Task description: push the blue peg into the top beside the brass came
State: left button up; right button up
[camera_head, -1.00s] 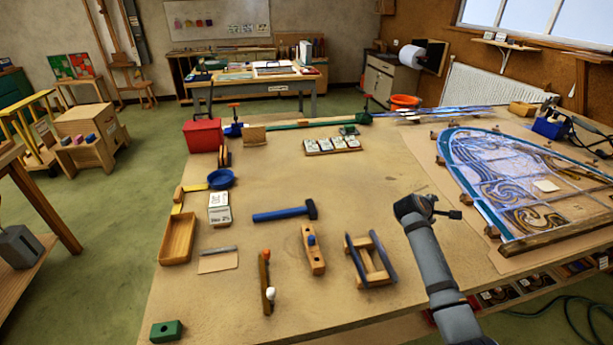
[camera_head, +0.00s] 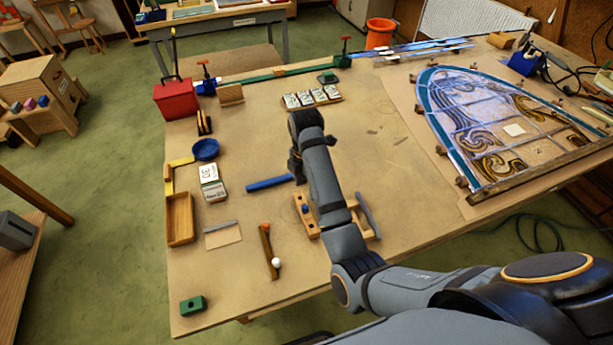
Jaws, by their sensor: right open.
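A small blue knob or peg (camera_head: 305,209) shows on a wooden block (camera_head: 309,224) in the middle of the bench, partly hidden by my right arm. I cannot tell whether it is the task's peg. I cannot pick out the brass came with certainty; a yellow strip (camera_head: 180,162) lies at the left of the bench. My right gripper (camera_head: 296,167) is open and appears empty, over the middle of the bench beside a blue-handled hammer (camera_head: 268,183). Its fingertips are small and dark. The hammer's head is hidden by my arm. My left gripper is out of view.
A leaded panel (camera_head: 490,125) lies at the right. Bare bench top (camera_head: 255,135) lies left of my wrist.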

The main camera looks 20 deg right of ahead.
aim_at(306, 206)
jog(key=f, duration=0.3)
jog(key=shift+a+b, duration=0.2)
jog(key=shift+b, duration=0.1)
jog(key=f, duration=0.2)
jog(key=f+p, duration=0.1)
jog(key=f, duration=0.3)
jog(key=shift+d+p, duration=0.3)
jog(key=shift+p, duration=0.1)
jog(key=shift+a+f, duration=0.15)
jog(key=shift+f, duration=0.45)
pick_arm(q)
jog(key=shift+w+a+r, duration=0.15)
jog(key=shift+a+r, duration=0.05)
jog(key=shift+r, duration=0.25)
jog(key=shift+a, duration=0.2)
pick_arm(e)
grip_shut()
